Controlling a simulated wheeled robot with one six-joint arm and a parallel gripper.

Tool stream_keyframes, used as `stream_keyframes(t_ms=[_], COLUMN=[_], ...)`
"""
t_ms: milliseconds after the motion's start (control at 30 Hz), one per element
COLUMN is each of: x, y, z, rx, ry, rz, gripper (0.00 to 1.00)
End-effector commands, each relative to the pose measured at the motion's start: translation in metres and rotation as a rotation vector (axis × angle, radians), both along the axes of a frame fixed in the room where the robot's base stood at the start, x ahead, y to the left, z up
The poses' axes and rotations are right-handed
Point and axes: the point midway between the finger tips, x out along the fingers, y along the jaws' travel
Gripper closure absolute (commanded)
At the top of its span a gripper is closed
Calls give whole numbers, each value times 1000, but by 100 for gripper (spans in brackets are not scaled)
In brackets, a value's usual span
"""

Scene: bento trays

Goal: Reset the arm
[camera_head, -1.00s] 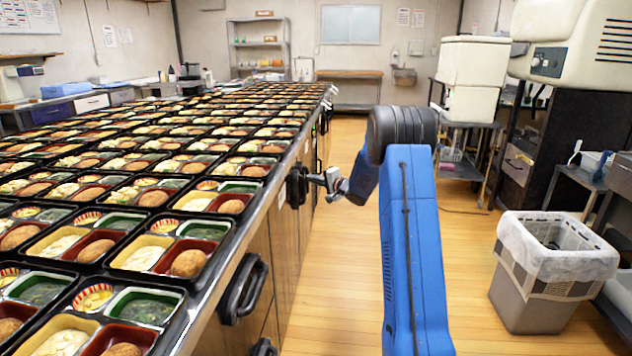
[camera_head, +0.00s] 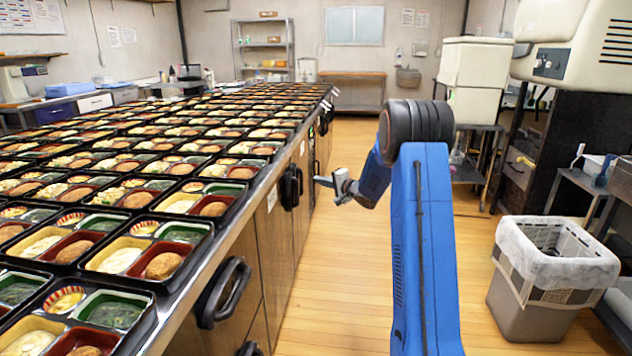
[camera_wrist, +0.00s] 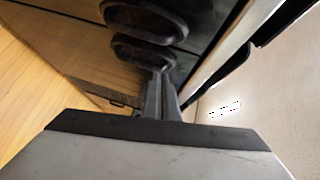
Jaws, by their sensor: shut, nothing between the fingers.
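My gripper (camera_head: 322,181) is at the end of my blue arm, in the aisle just right of the counter's side in the head view. Its fingers are together and hold nothing. They point left, toward the counter's black handles (camera_head: 291,187). In the wrist view my gripper (camera_wrist: 161,75) reaches up to the black handles (camera_wrist: 146,20), and its tips overlap the lower one in the picture. I cannot tell whether they touch it.
The long counter (camera_head: 262,257) fills the left, covered with rows of bento trays (camera_head: 150,252). A lined trash bin (camera_head: 552,270) stands at the right. The wooden floor (camera_head: 349,270) between them is clear. A shelf rack (camera_head: 264,45) stands at the back.

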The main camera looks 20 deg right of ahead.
Motion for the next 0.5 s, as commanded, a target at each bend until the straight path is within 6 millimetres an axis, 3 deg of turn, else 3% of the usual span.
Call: stream_keyframes(t_ms=[300,500], x=[-45,-60], y=[-19,-25], z=[7,9], rx=[0,0], ry=[1,0], rz=[-2,-1], gripper=[100,100])
